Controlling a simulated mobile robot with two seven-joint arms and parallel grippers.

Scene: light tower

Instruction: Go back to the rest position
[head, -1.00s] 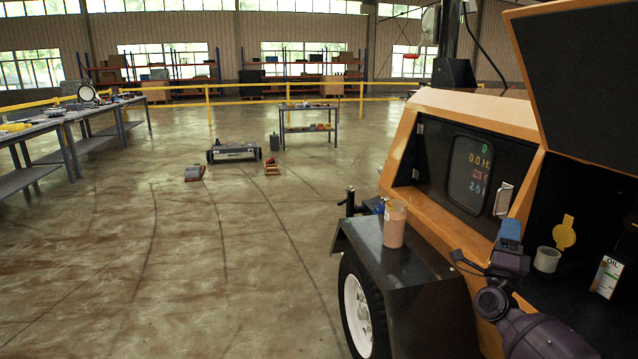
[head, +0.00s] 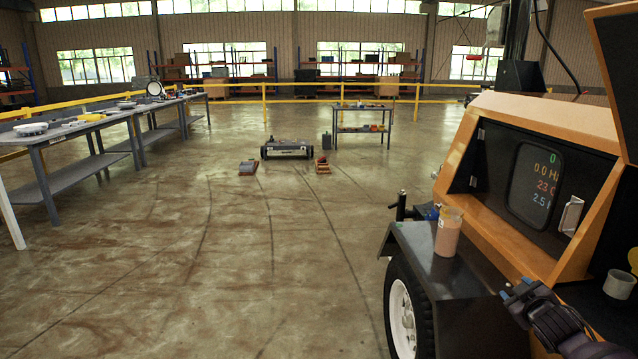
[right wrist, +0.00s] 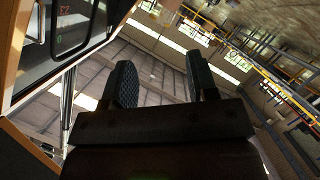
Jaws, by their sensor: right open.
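My right gripper (head: 516,288) is at the lower right of the head view, in front of the orange light tower (head: 520,108) and just right of its black fender (head: 412,241). In the right wrist view its two dark fingers (right wrist: 162,82) stand apart with nothing between them. The wrist view looks up past the tower's display toward the roof. My left gripper is not in view.
A jar of brownish liquid (head: 448,232) stands on the fender above the wheel (head: 403,315). The tower's hatch is open, with a grey cup (head: 619,284) inside. Workbenches (head: 85,125) line the left.

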